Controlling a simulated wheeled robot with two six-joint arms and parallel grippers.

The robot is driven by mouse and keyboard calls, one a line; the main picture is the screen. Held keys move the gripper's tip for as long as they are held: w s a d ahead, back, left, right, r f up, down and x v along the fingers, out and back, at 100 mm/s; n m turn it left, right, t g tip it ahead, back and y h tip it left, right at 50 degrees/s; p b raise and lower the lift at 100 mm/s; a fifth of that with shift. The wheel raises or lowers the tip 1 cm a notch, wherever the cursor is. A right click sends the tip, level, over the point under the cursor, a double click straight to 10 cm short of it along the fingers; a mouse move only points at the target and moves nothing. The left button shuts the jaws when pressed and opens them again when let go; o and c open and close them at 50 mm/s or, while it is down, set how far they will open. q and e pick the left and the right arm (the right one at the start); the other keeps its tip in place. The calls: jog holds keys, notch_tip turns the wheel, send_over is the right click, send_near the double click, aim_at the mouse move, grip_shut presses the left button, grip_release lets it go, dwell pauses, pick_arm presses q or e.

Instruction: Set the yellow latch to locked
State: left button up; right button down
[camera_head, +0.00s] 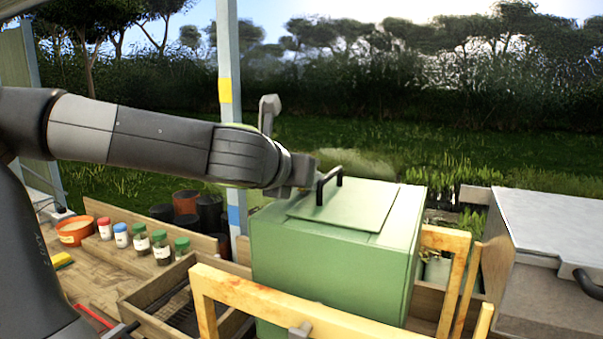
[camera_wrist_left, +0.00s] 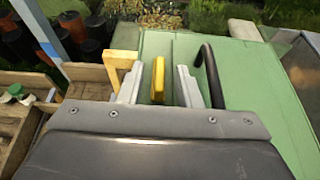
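The yellow latch (camera_wrist_left: 157,80) shows in the left wrist view as an upright yellow bar at the green box (camera_wrist_left: 240,85). It stands between the two fingers of my left gripper (camera_wrist_left: 159,84), with a visible gap on each side. The fingers are open. In the head view my left arm reaches in from the left, and the left gripper (camera_head: 302,174) is at the lid of the green box (camera_head: 330,255), beside its black handle (camera_head: 328,185). The latch is hidden there behind my arm. My right gripper is not in view.
The black handle (camera_wrist_left: 210,75) stands close to the right finger. A yellowish wooden frame (camera_head: 260,297) stands in front of the box. Several jars (camera_head: 161,247) and an orange pot (camera_head: 74,231) stand at left. A grey-topped box (camera_head: 550,225) is at right.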

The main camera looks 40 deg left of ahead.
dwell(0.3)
pick_arm(q)
grip_shut()
jog(key=shift+a, duration=0.1)
